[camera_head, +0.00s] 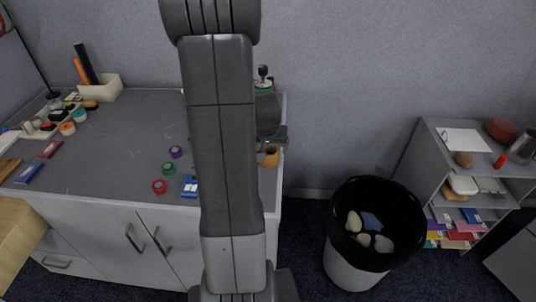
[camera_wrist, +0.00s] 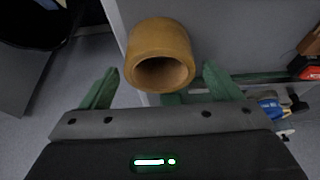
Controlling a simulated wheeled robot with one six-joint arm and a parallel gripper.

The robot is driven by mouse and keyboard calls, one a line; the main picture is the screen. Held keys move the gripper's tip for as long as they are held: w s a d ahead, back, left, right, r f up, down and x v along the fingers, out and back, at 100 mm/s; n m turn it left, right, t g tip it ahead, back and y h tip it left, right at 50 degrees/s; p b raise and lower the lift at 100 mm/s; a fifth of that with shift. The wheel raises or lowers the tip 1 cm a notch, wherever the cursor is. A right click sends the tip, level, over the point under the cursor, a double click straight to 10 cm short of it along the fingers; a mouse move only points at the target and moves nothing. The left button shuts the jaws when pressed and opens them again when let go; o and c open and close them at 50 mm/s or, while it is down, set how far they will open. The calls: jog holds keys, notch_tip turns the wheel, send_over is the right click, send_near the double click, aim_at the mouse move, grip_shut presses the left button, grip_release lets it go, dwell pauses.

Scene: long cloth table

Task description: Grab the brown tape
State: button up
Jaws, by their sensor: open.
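The brown tape (camera_head: 269,157) is a thick tan roll at the right end of the grey cabinet top, just right of my arm, which partly hides it in the head view. In the wrist view the brown tape (camera_wrist: 160,40) stands upright near the top centre, its hole facing the camera. My gripper (camera_wrist: 162,86) is open, with one green finger on each side, below and beside the roll. I see no clear contact with the roll. In the head view my arm hides most of the gripper.
Purple (camera_head: 176,152), green (camera_head: 168,168) and red (camera_head: 160,187) tapes lie left of my arm, near a blue item (camera_head: 190,187). A black-lined bin (camera_head: 345,262) stands on the floor to the right, with a grey shelf (camera_head: 418,165) beyond it. The cabinet's middle is clear.

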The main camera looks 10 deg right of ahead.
jog(key=shift+x, duration=0.8)
jog(key=c, duration=1.1)
jog(key=shift+r, duration=0.15)
